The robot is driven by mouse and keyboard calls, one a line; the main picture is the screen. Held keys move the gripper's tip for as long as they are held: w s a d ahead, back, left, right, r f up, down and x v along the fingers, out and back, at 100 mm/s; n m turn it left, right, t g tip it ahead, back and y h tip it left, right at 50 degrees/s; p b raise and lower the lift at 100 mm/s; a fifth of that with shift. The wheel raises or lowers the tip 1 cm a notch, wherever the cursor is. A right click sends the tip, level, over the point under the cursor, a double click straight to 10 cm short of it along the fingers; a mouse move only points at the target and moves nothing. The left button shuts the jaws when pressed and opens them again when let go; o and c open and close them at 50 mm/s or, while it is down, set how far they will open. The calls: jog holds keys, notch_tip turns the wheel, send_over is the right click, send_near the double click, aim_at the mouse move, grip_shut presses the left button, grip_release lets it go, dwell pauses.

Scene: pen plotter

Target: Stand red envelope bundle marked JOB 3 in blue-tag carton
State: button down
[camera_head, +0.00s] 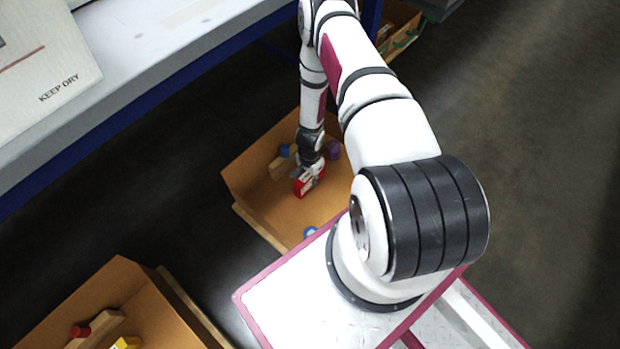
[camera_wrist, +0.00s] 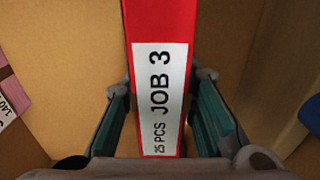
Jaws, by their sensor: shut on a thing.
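The red envelope bundle (camera_wrist: 160,22) has a white label reading JOB 3 and 25 PCS. In the wrist view my gripper (camera_wrist: 162,95) is shut on it, one finger on each side. In the head view the red bundle (camera_head: 301,187) and my gripper (camera_head: 312,174) are down inside a cardboard carton (camera_head: 258,210). I cannot tell whether the bundle touches the carton floor. A blue item (camera_head: 311,231) shows near this carton's near side, partly hidden by my base. I cannot make out a tag on the carton for sure.
A blue piece (camera_head: 284,150) and a purple piece (camera_head: 334,150) are in the same carton. A pink bundle (camera_wrist: 12,92) lies at left in the wrist view. Another carton (camera_head: 120,275) stands lower left with red and yellow items. A blue-edged table (camera_head: 150,95) is upper left.

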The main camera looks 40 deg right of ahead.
jog(key=shift+f, duration=0.15)
jog(key=c, duration=1.3)
grip_release()
notch_tip(320, 180, up, 12)
jog(key=p, duration=0.4)
jog(key=shift+r, duration=0.25)
